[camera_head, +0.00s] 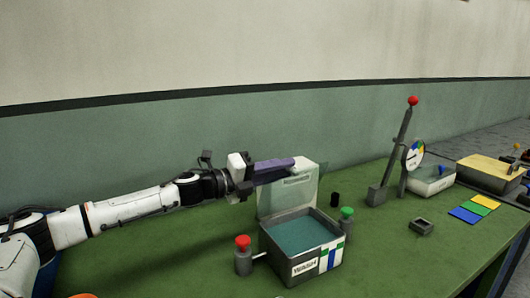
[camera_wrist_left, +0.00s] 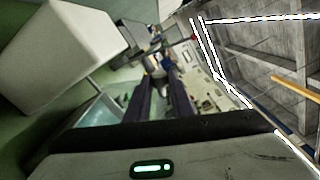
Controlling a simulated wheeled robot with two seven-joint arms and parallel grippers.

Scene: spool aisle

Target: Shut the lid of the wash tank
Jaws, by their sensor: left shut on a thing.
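The wash tank (camera_head: 318,263) is a grey box with a "WASH" label and teal liquid inside, in the head view's lower middle. Its pale, see-through lid (camera_head: 290,192) stands up open at the tank's back edge. My left gripper (camera_head: 284,164) reaches in from the left at the lid's top edge and is shut on the lid. In the left wrist view the two dark fingers (camera_wrist_left: 160,88) run away from the camera. What lies right between their tips is blurred there. My right gripper is not in view.
A red-knobbed post (camera_head: 243,258) stands left of the tank and a green-knobbed post (camera_head: 346,222) right of it. A small black cylinder (camera_head: 334,199) is behind. A tall red-topped lever (camera_head: 400,150), a dial (camera_head: 414,155) and a white tray (camera_head: 432,182) stand farther right. The green tabletop's front is clear.

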